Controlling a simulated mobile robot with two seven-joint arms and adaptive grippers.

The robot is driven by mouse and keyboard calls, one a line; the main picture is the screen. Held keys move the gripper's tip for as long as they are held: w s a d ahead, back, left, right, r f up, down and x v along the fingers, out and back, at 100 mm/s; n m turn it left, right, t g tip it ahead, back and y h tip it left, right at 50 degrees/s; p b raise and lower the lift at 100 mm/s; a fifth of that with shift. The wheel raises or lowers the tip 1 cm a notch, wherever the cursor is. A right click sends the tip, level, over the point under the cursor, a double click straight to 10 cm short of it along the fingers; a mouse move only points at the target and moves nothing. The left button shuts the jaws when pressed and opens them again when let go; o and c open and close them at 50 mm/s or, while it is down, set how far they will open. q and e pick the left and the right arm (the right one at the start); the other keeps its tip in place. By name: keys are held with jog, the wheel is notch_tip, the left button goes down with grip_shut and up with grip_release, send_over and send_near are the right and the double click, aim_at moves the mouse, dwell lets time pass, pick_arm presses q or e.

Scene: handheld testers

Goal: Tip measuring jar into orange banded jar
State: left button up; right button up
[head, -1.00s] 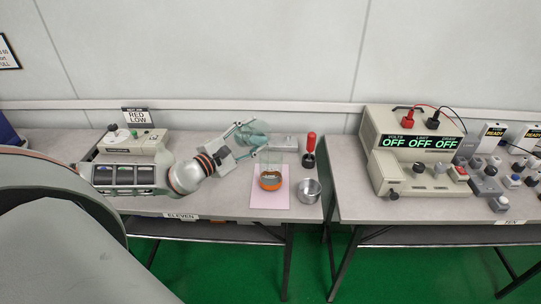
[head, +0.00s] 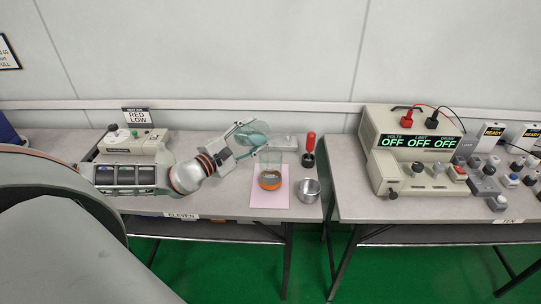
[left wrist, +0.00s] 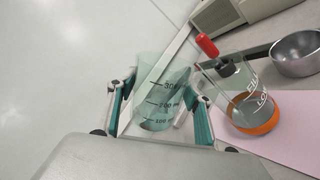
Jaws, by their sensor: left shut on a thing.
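The measuring jar (head: 252,134) is clear, greenish and marked with graduations; it also shows in the left wrist view (left wrist: 160,90). My left gripper (head: 247,140) is shut on it, with a teal finger on each side in the left wrist view (left wrist: 160,108). The jar is held tilted, above and a little left of the orange banded jar. The orange banded jar (head: 270,181) is clear glass with an orange band at its base, and stands upright on a pink sheet (head: 270,201). It also shows in the left wrist view (left wrist: 255,113). Contents are hard to make out. My right gripper is not in view.
A metal bowl (head: 308,190) stands right of the banded jar. A red-handled tool (head: 310,148) stands behind it. A beige instrument (head: 133,143) is at the left of this table. A gap separates it from the right table, which carries a meter box (head: 415,150) and several small testers.

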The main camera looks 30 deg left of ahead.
pick_arm(q)
jog(key=shift+s+f+m+p, duration=0.1)
jog(key=shift+f+m+p, duration=0.45)
jog(key=shift+m, duration=0.25)
dwell(1.7)
jog(key=shift+a+r+m+p, duration=0.15)
jog(key=shift+a+m+p, duration=0.05)
jog(key=shift+m+p, duration=0.55)
dwell(1.5)
jog(key=shift+a+r+m+p, duration=0.35)
jog(key=shift+r+m+p, duration=0.1)
jog(key=shift+r+p, duration=0.1)
dwell(1.7)
jog(key=shift+w+r, duration=0.2)
jog(key=shift+r, duration=0.15)
dwell(0.7)
